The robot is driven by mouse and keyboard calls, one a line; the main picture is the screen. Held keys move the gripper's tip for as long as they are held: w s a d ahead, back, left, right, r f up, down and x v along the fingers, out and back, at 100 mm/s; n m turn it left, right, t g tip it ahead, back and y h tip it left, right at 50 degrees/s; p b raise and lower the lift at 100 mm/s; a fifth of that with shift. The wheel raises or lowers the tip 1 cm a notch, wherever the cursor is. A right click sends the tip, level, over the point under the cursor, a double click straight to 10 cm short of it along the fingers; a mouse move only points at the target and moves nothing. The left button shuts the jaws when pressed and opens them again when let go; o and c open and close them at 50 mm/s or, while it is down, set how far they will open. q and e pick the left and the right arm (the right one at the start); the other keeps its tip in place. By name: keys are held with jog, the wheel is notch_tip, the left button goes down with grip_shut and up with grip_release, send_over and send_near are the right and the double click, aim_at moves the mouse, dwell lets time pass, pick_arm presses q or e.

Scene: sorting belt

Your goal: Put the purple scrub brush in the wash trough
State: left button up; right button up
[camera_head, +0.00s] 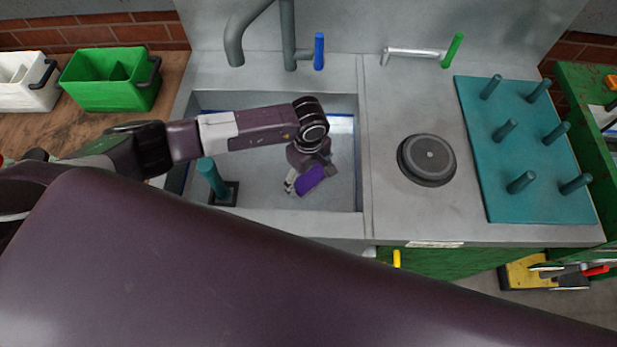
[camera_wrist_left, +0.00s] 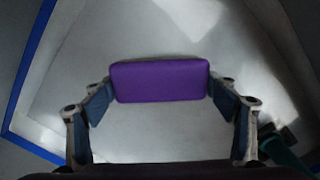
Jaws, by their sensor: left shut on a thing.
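The purple scrub brush (camera_head: 312,181) is in my left gripper (camera_head: 301,183), which reaches down over the grey wash trough (camera_head: 262,200). In the left wrist view the purple brush (camera_wrist_left: 160,81) lies crosswise between the two fingers of my left gripper (camera_wrist_left: 160,85), one at each end. The grey trough floor (camera_wrist_left: 150,135) shows behind it. I cannot tell whether the brush touches the floor. My right gripper is not in view.
A teal upright post (camera_head: 212,178) on a dark base stands in the trough, left of the gripper. A faucet (camera_head: 288,40) rises behind. A round dark disc (camera_head: 427,159) and a teal peg board (camera_head: 520,150) are to the right. Green (camera_head: 112,95) and white (camera_head: 32,98) bins stand left.

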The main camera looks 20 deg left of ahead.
pick_arm(q)
jog(key=shift+f, duration=0.8)
jog(key=shift+f, duration=0.2)
jog(key=o, duration=1.1)
jog(key=shift+r, duration=0.1)
jog(key=shift+o, duration=0.2)
jog(key=shift+r, duration=0.1)
